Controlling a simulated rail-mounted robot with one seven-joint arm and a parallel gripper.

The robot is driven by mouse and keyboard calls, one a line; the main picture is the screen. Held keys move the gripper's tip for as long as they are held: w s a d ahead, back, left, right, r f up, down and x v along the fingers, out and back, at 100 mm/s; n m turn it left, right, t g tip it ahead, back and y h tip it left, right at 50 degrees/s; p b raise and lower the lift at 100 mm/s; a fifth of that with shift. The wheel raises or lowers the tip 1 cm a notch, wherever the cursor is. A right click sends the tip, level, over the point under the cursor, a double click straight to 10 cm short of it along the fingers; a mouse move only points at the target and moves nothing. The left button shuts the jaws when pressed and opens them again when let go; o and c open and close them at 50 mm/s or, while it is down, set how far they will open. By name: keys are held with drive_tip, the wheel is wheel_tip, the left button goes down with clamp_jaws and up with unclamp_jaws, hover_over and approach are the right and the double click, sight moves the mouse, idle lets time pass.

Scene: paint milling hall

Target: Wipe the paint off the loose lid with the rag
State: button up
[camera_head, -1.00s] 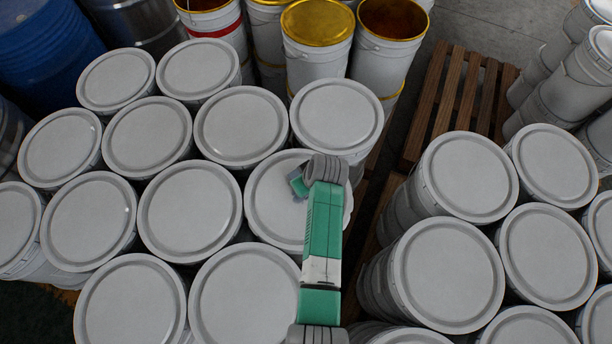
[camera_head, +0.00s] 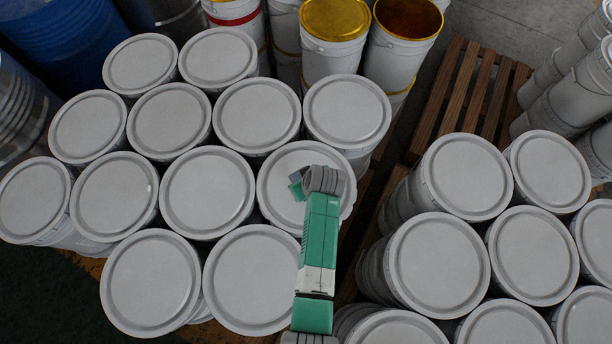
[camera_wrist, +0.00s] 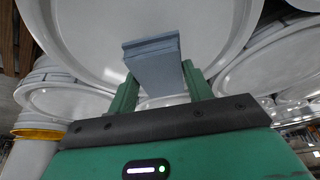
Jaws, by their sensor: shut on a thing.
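My gripper (camera_head: 298,187) is over a white lid (camera_head: 278,170), largely hidden by my arm in the head view. This lid's rim looks notched, unlike its smooth-edged neighbours; I take it for the loose lid. In the wrist view my green fingers are shut on a folded blue-grey rag (camera_wrist: 155,65). The lid (camera_wrist: 90,30) fills the upper part of that view behind the rag. I cannot tell whether the rag touches the lid. I see no paint on the visible part of the lid.
Lidded white buckets (camera_head: 207,190) stand close around on the left, and another group (camera_head: 437,265) on the right. Yellow-rimmed buckets (camera_head: 335,50), a blue drum (camera_head: 60,40) and a wooden pallet (camera_head: 460,90) are at the back. A narrow gap separates the bucket groups.

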drive_tip(key=shift+r+p, duration=1.55)
drive_tip(key=shift+r, duration=0.55)
